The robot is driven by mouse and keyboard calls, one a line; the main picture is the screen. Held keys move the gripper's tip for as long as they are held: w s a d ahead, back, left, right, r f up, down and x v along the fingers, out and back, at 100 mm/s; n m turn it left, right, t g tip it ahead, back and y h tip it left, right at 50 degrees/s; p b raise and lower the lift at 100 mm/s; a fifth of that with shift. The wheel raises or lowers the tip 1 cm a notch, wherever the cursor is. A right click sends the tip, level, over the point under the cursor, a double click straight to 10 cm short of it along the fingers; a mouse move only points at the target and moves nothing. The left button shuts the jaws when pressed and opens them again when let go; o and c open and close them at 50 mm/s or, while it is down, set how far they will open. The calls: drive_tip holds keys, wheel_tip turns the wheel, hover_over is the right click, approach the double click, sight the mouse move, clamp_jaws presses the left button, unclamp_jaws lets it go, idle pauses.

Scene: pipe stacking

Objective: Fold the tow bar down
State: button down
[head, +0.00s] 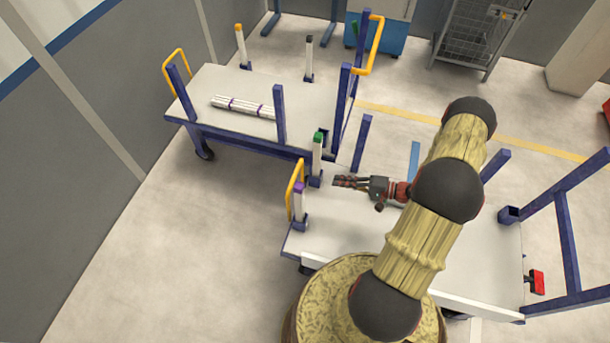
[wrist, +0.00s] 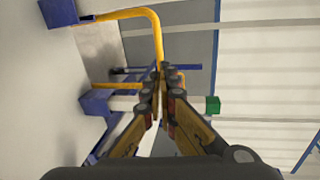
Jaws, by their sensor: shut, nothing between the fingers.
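A yellow loop-shaped bar (head: 293,190), which looks like the tow bar, stands up at the left end of the near cart (head: 345,215). My gripper (head: 338,181) is over that cart's deck, to the right of the bar, with its fingers pointing left towards it. The fingers are shut and empty. In the wrist view the yellow bar (wrist: 157,35) rises just beyond my fingertips (wrist: 162,75), which cover its lower end. I cannot tell whether they touch it. A blue bracket (wrist: 58,12) sits at the bar's other end.
Posts with a purple cap (head: 299,203) and a green cap (head: 317,155) stand near my gripper. A second cart (head: 235,115) with white pipes (head: 243,107) stands behind, with its own yellow loop (head: 175,68). The floor left of the near cart is clear.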

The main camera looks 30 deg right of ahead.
sight(296, 175)
drive_tip(key=shift+n, duration=0.4)
drive_tip(key=shift+a, duration=0.1)
drive_tip(key=b+x, duration=0.3)
drive_tip(key=x, duration=1.1)
drive_tip(key=shift+s, duration=0.1)
